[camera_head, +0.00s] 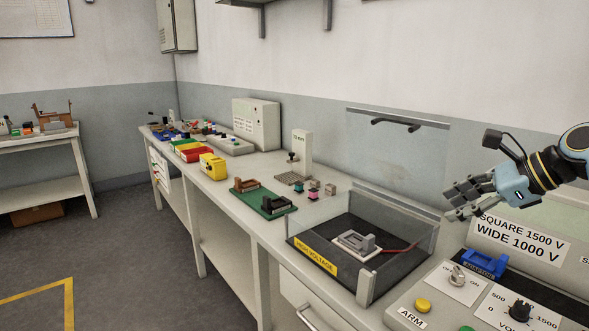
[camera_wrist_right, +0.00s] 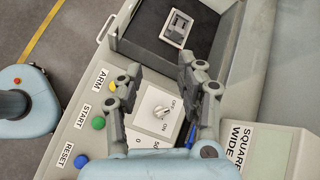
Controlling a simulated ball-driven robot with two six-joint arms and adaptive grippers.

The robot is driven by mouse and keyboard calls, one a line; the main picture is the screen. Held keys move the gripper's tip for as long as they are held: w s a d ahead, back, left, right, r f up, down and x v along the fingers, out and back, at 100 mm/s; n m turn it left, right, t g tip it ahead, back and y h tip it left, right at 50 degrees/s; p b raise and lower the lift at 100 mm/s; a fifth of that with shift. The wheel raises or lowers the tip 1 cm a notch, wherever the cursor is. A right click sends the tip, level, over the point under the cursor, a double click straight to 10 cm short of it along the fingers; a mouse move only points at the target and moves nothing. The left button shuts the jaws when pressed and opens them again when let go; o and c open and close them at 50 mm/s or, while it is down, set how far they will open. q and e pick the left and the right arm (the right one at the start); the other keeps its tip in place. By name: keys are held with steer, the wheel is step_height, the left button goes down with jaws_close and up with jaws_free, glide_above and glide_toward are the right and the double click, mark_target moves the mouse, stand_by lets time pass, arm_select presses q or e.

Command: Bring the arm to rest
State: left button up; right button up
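My right arm comes in from the right edge in the head view. Its gripper (camera_head: 453,202) hangs in the air above the near bench end, over the control panel. In the right wrist view the two fingers of this gripper (camera_wrist_right: 160,72) stand well apart with nothing between them. Below them are the panel (camera_wrist_right: 85,118) and its off/on knob (camera_wrist_right: 159,112). The knob also shows in the head view (camera_head: 457,275), below the gripper and apart from it. My left gripper is in neither view.
A clear-walled high-voltage box (camera_head: 318,262) with a grey fixture (camera_head: 357,243) stands left of the panel. A blue connector-like part (camera_head: 484,264) sits on the panel.

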steer(key=s+a+f+n+g+h, duration=0.1)
steer(key=s+a+f+n+h, duration=0.15)
steer(key=s+f+n, duration=0.55)
steer(key=s+a+f+n+g+h, duration=0.1)
steer(key=s+a+f+n, duration=0.3)
steer(key=s, duration=0.7)
steer(key=s+d+r+n+g+h, duration=0.15)
steer(key=s+n+h, duration=0.35)
steer(key=s+n, duration=1)
steer(key=s+d+f+m+b, duration=0.1)
steer(key=s+f+b, duration=0.1)
steer(key=f, duration=0.9)
steer(key=s+d+f+m+g+b, duration=0.1)
steer(key=s+f+m+b, duration=0.15)
steer(key=f, duration=0.85)
steer(key=s+d+f+m+b, duration=0.1)
steer(key=f+b, duration=0.2)
steer(key=f, duration=0.9)
arm_select(q)
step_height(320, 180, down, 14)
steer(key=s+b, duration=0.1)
steer(key=b, duration=0.5)
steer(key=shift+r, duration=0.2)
arm_select(e)
steer(key=s+d+f+g, duration=0.1)
steer(key=s+f, duration=1.8)
steer(key=f, duration=0.3)
steer(key=shift+d+f+y, duration=0.2)
steer(key=shift+d+y, duration=0.05)
steer(key=shift+y, duration=0.1)
